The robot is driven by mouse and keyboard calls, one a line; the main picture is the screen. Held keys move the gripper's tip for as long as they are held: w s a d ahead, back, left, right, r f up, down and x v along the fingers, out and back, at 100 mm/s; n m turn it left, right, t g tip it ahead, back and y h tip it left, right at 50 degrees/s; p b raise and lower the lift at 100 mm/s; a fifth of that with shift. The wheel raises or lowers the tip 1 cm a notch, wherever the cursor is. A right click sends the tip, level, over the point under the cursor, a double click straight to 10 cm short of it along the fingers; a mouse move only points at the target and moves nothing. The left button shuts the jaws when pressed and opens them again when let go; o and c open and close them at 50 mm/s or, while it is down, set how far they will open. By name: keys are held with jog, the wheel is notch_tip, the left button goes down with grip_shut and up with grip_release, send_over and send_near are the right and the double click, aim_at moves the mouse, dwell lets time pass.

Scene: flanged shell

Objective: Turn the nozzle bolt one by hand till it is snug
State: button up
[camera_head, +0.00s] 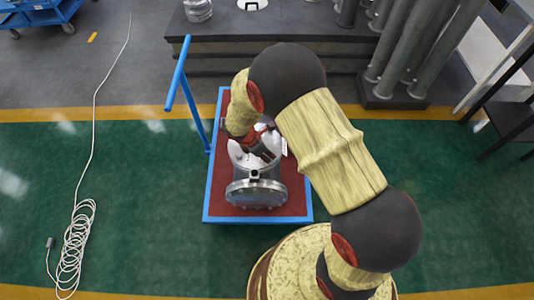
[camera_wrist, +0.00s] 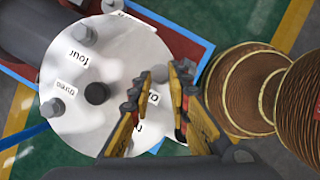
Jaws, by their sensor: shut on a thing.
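The flanged shell (camera_head: 256,194) sits on the cart, its round metal end facing the bottom of the picture. Its white nozzle flange (camera_wrist: 115,65) fills the left and middle of the wrist view, with grey bolts (camera_wrist: 82,33) standing up around it and one labelled three (camera_wrist: 52,107). My gripper (camera_wrist: 172,80) is at the flange's right edge, its jaws shut on what I take to be nozzle bolt one. The fingers hide that bolt, and the labels beside them are partly covered. In the head view my gripper (camera_head: 262,141) reaches down onto the white flange.
The blue-edged cart (camera_head: 216,203) with a red top stands on the green floor, its blue handle (camera_head: 179,72) at upper left. A coiled white cable (camera_head: 74,243) lies at far left. Grey pipes (camera_head: 412,50) stand behind on the right.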

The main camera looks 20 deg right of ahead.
jog(key=shift+m, duration=0.3)
grip_shut()
jog(key=shift+w+r+m+g+p, duration=0.2)
jog(key=shift+m+g+p, duration=0.3)
jog(key=shift+m+p, duration=0.45)
jog(key=m+p, duration=0.1)
jog(key=m+g+p, duration=0.1)
jog(key=m, duration=0.1)
jog(key=shift+w, duration=0.25)
jog(key=m+p, duration=0.1)
jog(key=m, duration=0.1)
jog(key=m+g+y, duration=0.1)
jog(key=m, duration=0.1)
jog(key=m+g+p, duration=0.1)
jog(key=m, duration=0.1)
jog(key=shift+w+d+m+p, duration=0.2)
jog(key=shift+w+m+p, duration=0.1)
jog(key=shift+w, duration=0.1)
jog(key=shift+f+y, duration=0.1)
jog(key=shift+y, duration=0.2)
jog(key=o, duration=0.9)
grip_release()
jog(key=shift+s, duration=0.1)
jog(key=v, duration=1.1)
jog(key=shift+w+a+r, duration=0.2)
jog(key=shift+w+r, duration=0.1)
jog(key=shift+w, duration=0.05)
